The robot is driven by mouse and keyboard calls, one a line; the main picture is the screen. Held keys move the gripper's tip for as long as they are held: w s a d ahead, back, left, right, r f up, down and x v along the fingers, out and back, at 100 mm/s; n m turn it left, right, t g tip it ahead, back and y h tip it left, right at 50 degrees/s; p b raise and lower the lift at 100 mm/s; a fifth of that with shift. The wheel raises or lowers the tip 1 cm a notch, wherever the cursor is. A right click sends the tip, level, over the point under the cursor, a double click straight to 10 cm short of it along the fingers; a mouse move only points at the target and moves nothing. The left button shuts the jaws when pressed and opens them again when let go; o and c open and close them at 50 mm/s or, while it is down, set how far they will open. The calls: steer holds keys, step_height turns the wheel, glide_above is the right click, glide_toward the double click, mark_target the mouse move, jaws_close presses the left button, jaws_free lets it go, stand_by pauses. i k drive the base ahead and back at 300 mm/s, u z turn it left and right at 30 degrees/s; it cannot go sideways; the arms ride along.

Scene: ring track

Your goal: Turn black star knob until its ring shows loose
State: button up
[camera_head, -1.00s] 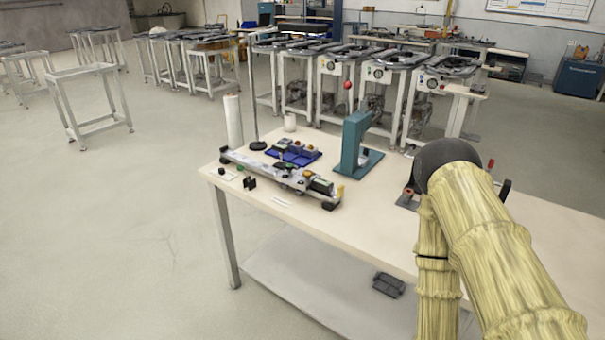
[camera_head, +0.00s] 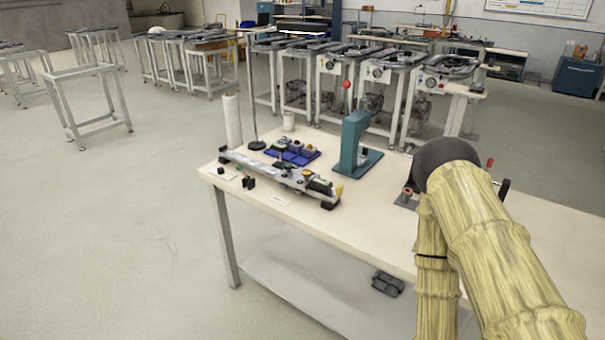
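A long grey track fixture (camera_head: 276,174) lies on the near left part of the workbench, with small dark, yellow and green parts along it. I cannot make out which part, if any, is the black star knob, and no ring is readable at this size. My gripper is not in view. Only my arm, in a yellowish sleeve with a dark joint, shows at the right, and it hides part of the bench.
A dark object (camera_head: 388,283) lies on the lower shelf. Open floor lies left.

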mark_target(289, 166)
steer(key=u, duration=0.15)
steer(key=i, duration=0.85)
steer(key=u, duration=0.45)
